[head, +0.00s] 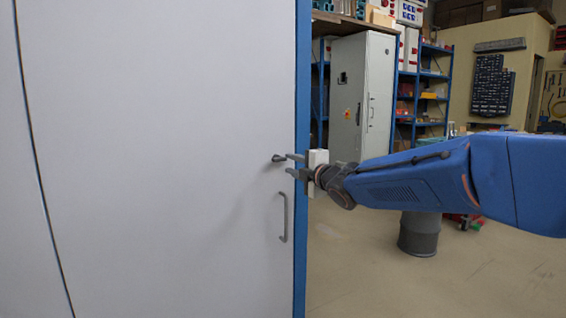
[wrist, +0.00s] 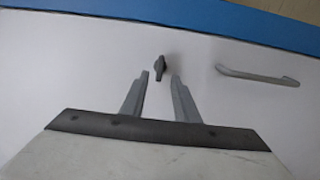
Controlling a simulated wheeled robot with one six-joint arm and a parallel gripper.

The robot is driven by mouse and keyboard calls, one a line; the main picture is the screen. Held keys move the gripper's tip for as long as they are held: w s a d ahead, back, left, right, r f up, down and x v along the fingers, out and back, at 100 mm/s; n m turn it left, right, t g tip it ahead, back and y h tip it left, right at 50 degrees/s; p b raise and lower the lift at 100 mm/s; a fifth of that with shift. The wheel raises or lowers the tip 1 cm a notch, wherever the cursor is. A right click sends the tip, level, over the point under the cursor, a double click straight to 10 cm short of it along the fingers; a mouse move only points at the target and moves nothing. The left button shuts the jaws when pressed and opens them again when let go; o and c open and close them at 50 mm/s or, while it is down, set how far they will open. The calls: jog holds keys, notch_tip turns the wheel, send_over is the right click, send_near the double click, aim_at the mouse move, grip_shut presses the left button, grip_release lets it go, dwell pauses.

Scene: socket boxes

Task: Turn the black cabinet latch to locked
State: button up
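The black cabinet latch (head: 278,158) is a small dark knob on the white cabinet door (head: 160,120), near its right edge and above the handle. My gripper (head: 291,165) is at the door's right edge, close to the latch. In the wrist view the latch (wrist: 159,68) lies just past the gap between the fingertips of my gripper (wrist: 159,76). The two fingers are apart with nothing held between them. I cannot tell whether a fingertip touches the latch.
A grey bar handle (head: 283,217) is below the latch; it also shows in the wrist view (wrist: 258,76). A blue frame edge (head: 301,250) borders the door. Behind stand a grey cabinet (head: 350,100), blue shelves and a grey bin (head: 419,235). Open floor lies at right.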

aim_at(281, 160)
jog(key=x, duration=0.6)
jog(key=shift+w+a, duration=0.15)
jog(key=shift+a, duration=0.05)
grip_shut()
